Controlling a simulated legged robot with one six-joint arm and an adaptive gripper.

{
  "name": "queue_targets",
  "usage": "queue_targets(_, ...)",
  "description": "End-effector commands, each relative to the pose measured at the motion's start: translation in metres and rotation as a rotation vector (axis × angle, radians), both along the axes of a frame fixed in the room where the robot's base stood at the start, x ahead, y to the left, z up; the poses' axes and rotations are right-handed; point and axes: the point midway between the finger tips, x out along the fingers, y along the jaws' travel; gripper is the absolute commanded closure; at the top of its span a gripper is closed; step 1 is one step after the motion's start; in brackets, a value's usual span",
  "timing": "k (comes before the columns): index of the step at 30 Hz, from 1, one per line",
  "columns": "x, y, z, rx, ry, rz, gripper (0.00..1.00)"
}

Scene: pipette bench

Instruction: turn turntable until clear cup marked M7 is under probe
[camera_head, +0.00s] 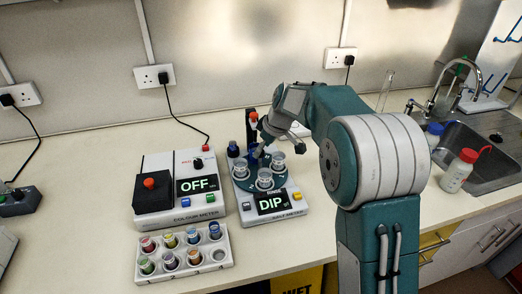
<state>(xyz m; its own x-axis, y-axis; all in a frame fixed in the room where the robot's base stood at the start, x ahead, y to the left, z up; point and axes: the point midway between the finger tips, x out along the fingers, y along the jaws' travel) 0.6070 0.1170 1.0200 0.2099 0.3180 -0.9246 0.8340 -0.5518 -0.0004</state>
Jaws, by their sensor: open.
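The turntable (283,185) is a teal disc on the white salt meter (284,215); the meter's display reads DIP. Several clear cups stand on the disc, including a front cup (264,180) and a right cup (278,160). The marks on the cups are too small to read, so I cannot tell which is M7. The probe's tip is not clearly visible.
The colour meter (205,207), reading OFF, stands left of the salt meter. A white rack (215,258) of coloured vials is in front of it. A white bottle with a red cap (458,172) stands by the sink (480,150) at right.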

Motion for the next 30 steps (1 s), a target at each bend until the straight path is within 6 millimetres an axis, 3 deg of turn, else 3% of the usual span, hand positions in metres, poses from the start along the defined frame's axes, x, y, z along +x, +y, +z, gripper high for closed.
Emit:
queue_targets(3,0.0019,0.0036,-0.0095,0.001,0.001,0.0,0.24)
queue_targets(12,0.0026,0.0045,-0.0118,0.0,0.0,-0.001,0.24)
queue_targets(13,0.0026,0.0045,-0.0118,0.0,0.0,-0.001,0.33)
queue_targets(15,0.0026,0.0044,-0.0119,0.0,0.0,-0.001,0.64)
queue_targets(18,0.0027,0.0044,-0.0119,0.0,0.0,-0.001,1.0)
queue_targets(30,0.0039,0.0008,-0.0133,0.0,0.001,0.011,1.0)
